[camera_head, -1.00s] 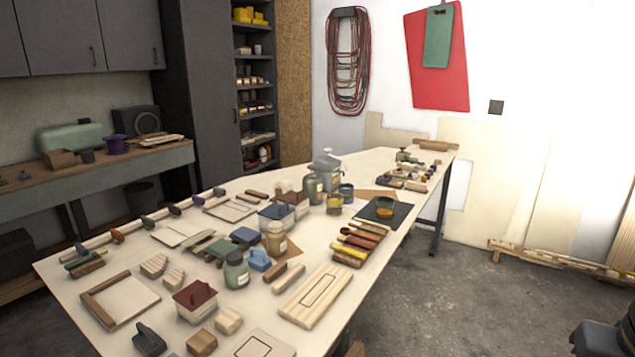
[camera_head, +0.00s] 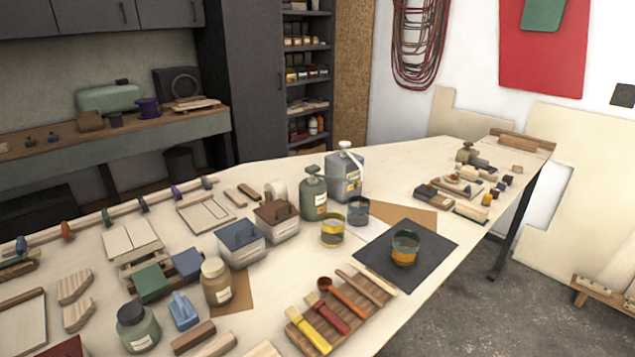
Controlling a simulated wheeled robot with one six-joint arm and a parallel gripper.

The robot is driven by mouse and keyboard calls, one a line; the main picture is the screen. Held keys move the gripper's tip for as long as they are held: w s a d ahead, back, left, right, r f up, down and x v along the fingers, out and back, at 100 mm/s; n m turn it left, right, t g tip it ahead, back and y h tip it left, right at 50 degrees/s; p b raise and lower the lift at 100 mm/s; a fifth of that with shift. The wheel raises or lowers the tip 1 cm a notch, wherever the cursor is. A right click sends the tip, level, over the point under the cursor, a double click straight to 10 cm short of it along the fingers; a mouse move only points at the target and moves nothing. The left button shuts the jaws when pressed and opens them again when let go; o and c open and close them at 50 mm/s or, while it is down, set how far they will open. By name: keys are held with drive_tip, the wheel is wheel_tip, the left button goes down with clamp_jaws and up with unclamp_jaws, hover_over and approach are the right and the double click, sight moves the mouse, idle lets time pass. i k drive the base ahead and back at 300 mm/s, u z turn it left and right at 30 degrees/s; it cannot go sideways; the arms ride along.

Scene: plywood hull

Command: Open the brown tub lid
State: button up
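The brown tub lid (camera_head: 275,211) sits on a pale grey, box-shaped tub (camera_head: 283,232) near the middle of the workbench. The lid looks closed on the tub and has a small raised handle on top. A similar tub with a blue lid (camera_head: 240,234) stands just to its left and nearer to me. A green pump bottle (camera_head: 313,196) stands close on its right. My gripper is not in view.
A tan jar (camera_head: 216,284) and a green jar (camera_head: 137,328) stand nearer on the workbench. A rack of brushes (camera_head: 334,318) lies at the front. A dark mat (camera_head: 432,243) holds a banded cup (camera_head: 405,249). Bare tabletop lies between the tubs and the brush rack.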

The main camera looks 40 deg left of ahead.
sight(276, 206)
drive_tip(key=i, duration=1.85)
drive_tip(key=u, duration=2.2)
drive_tip(key=i, duration=0.5)
drive_tip(key=u, duration=0.05)
